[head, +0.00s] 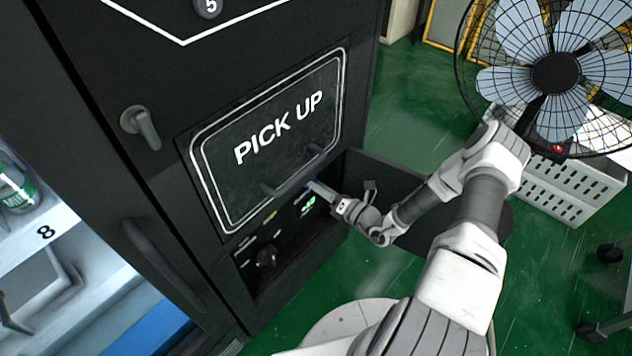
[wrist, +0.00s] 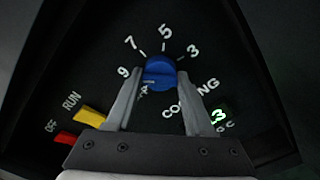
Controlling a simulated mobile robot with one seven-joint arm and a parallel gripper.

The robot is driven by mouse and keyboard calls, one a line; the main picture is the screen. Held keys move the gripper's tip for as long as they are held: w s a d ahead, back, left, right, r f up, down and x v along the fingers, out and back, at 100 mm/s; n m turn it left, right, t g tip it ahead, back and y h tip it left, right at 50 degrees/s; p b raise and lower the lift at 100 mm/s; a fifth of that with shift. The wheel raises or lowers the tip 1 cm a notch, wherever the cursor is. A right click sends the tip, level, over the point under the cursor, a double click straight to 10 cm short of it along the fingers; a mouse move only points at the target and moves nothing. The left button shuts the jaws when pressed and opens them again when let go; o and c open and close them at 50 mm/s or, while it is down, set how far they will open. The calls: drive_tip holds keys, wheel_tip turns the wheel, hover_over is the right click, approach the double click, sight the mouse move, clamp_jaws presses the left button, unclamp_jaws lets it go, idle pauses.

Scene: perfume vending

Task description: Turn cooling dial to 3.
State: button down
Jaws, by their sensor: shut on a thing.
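The cooling dial (wrist: 160,68) is a round blue knob in the upper middle of the wrist view, on a dark panel. The numbers 9, 7, 5 and 3 run around its upper edge from left to right, and "COOLING" is printed at its lower right. My gripper (wrist: 160,78) has one finger on each side of the dial and is shut on it. Which number the dial points to I cannot tell. In the head view my gripper (head: 318,188) reaches into an open compartment low on the black machine; the dial is barely visible there.
A green-lit display (wrist: 220,116) sits right of the dial. Yellow (wrist: 90,116) and red (wrist: 65,138) switches sit lower left, by RUN and OFF. The open compartment door (head: 385,180) stands beside my arm. A fan (head: 555,75) and white crate (head: 560,185) stand right.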

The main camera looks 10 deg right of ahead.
drive_tip(key=m+p, duration=0.1)
drive_tip(key=m, duration=2.7)
drive_tip(key=shift+m, duration=0.3)
idle(0.3)
drive_tip(key=shift+c, duration=1.4)
unclamp_jaws()
drive_tip(key=shift+s, duration=0.15)
